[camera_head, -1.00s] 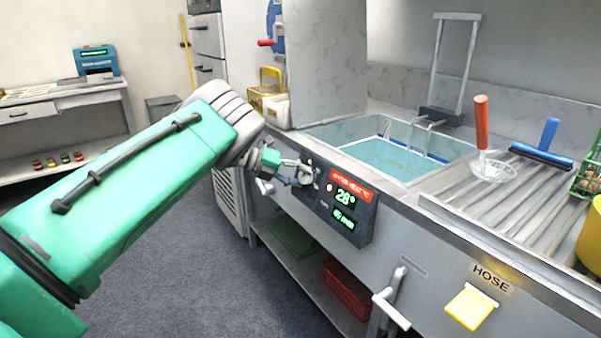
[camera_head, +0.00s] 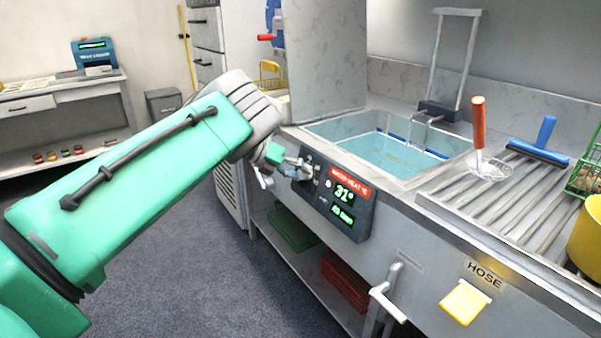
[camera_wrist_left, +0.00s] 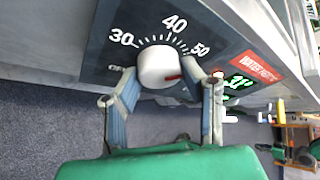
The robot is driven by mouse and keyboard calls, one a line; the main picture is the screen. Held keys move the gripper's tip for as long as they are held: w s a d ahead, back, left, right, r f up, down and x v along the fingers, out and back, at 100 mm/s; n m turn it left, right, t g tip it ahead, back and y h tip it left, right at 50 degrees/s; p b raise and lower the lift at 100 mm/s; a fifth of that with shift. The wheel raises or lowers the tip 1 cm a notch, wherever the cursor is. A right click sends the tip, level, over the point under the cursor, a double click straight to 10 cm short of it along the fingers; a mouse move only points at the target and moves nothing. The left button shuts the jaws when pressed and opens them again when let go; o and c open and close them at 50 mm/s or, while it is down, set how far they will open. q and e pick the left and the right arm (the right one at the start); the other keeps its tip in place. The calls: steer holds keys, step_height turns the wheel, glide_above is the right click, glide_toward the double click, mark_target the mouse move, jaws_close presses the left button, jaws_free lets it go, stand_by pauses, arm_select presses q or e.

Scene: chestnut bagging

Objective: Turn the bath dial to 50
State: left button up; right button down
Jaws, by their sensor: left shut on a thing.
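The bath dial is a round white knob (camera_wrist_left: 157,66) in the left wrist view, on a dark panel with a printed scale showing 30, 40 and 50. A red mark shows on the knob's right side, towards my right-hand finger. My left gripper (camera_wrist_left: 160,80) is shut on the knob, one finger on each side. In the head view my left gripper (camera_head: 286,166) is at the left end of the control panel (camera_head: 350,222) and largely hides the dial. The green display (camera_head: 344,193) under a red label reads 31°. My right gripper is not in view.
The water-filled sink (camera_head: 385,155) is above and behind the panel. A grooved drainboard (camera_head: 480,205) holds a red-handled skimmer (camera_head: 479,125) and a blue squeegee (camera_head: 545,135). A lever handle (camera_head: 390,300) sticks out below, right of the panel. Floor at the left is clear.

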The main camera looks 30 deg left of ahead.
arm_select(q)
steer(key=shift+s+f, duration=0.2)
steer(key=shift+f, duration=0.15)
steer(key=o, duration=0.9)
steer(key=shift+o, duration=1.2)
steer(key=shift+w+a+r, duration=0.1)
steer(key=shift+a+r, duration=0.15)
steer(key=shift+r, duration=0.05)
steer(key=v, duration=1.1)
steer(key=shift+s+a, duration=0.2)
steer(key=shift+s, duration=0.05)
steer(key=shift+a+f, duration=0.1)
